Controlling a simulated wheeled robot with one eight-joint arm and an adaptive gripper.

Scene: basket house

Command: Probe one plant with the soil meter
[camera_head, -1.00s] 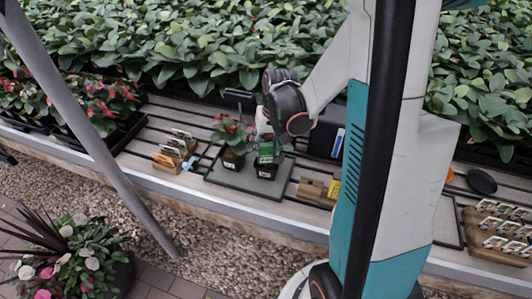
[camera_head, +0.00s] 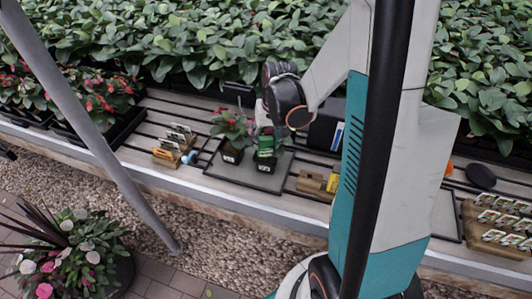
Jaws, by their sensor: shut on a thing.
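My gripper (camera_head: 265,130) points down over the right one of two small black pots on a dark tray (camera_head: 245,178). It is shut on a green, box-shaped thing, which looks like the soil meter (camera_head: 266,146). The green body is upright just above or at the right pot (camera_head: 265,167); its probe is hidden, so I cannot tell how far it is in the soil. Foliage of that plant shows around it. The left potted plant (camera_head: 233,128) has green leaves and red blooms.
A wooden holder with cards (camera_head: 174,147) stands left of the tray. A wooden block with a yellow piece (camera_head: 314,183) is to the right, and a dark box (camera_head: 326,130) behind it. A wooden rack (camera_head: 490,230) is at far right. Dense foliage fills the back.

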